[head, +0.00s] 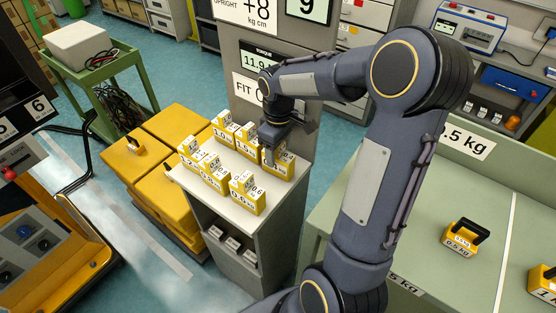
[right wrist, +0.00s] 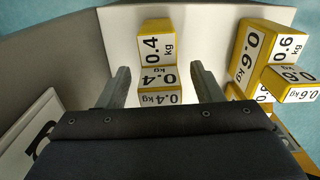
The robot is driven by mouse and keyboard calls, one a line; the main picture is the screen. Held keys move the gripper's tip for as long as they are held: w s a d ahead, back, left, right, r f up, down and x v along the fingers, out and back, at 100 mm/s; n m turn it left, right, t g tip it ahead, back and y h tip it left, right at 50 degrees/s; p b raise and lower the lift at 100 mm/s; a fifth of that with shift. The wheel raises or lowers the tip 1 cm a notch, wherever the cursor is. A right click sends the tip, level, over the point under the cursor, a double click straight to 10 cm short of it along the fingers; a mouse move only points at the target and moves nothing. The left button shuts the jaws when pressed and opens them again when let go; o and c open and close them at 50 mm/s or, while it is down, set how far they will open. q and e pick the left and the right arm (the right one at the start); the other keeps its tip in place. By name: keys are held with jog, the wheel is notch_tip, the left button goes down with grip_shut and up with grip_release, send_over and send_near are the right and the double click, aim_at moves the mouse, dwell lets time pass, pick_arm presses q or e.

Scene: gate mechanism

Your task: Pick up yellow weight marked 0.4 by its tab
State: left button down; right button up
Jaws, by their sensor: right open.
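The yellow weight marked 0.4 (right wrist: 157,78) stands on the pale top of a small cabinet, with white labels on its faces and its narrower tab. In the right wrist view it lies between the two fingers of my right gripper (right wrist: 160,70), with a gap showing on each side. The gripper is open and empty. In the head view my right gripper (head: 277,143) is at the weight at the cabinet top's right side; the weight (head: 283,168) is partly hidden by it. My left gripper is not in view.
A weight marked 0.6 (right wrist: 265,60) stands to the right in the wrist view. Several more yellow weights crowd the cabinet top (head: 225,198). A grey panel (head: 300,140) rises behind it. A green table (head: 450,290) with other weights is at right.

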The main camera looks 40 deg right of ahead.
jog(key=shift+f, duration=1.3)
jog(key=shift+w, duration=0.1)
grip_shut()
